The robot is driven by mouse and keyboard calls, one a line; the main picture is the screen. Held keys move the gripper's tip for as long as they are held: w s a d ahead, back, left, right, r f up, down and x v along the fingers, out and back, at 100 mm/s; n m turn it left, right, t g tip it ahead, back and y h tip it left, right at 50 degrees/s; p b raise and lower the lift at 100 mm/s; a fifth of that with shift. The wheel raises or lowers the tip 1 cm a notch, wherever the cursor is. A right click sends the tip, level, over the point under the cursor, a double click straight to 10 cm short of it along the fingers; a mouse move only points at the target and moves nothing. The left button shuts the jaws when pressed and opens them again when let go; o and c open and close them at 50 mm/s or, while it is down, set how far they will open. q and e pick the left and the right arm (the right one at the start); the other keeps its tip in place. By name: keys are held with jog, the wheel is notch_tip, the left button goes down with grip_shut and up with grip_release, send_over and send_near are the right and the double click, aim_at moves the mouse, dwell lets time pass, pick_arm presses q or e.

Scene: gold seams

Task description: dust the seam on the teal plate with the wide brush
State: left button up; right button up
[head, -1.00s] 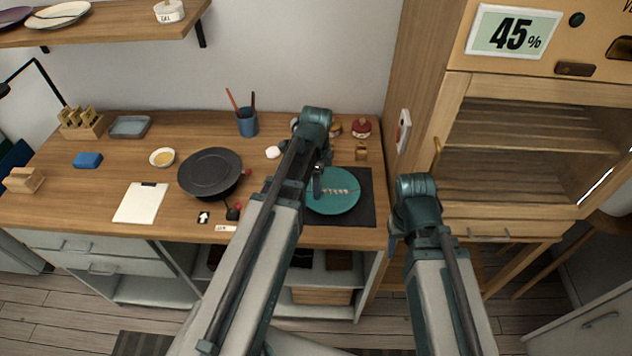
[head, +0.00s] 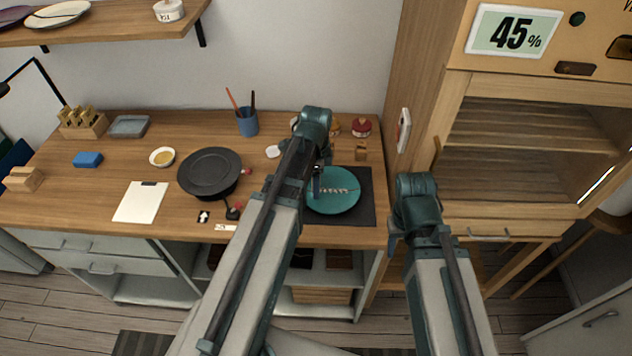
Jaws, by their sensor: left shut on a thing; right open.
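The teal plate (head: 333,205) lies on a dark mat (head: 364,212) at the right of the worktop. A pale, uneven seam (head: 342,190) runs across its middle. My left gripper (head: 317,184) is over the left part of the plate, at the seam's left end. It is shut on a thin upright tool, which I take for the wide brush; my arm hides most of it, and I cannot tell whether its tip touches the plate. My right gripper (head: 394,238) is open and empty beside the worktop's right end, mostly hidden by its own wrist.
A black turntable (head: 210,173), a white sheet (head: 141,202), a small bowl (head: 162,157) and a blue block (head: 88,160) stand to the left. A blue cup (head: 247,123) with tools is at the back. A wooden cabinet (head: 530,150) showing 45% stands at the right.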

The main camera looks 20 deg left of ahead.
pick_arm(q)
jog(key=shift+s+d, duration=0.2)
jog(key=shift+s, duration=0.4)
jog(key=shift+w, duration=0.15)
jog(key=shift+w+a, duration=0.25)
jog(key=shift+w, duration=0.3)
jog(key=shift+s, duration=0.1)
jog(key=shift+d, duration=0.2)
jog(key=shift+s+d, duration=0.3)
jog(key=shift+d, duration=0.55)
jog(key=shift+w, duration=0.1)
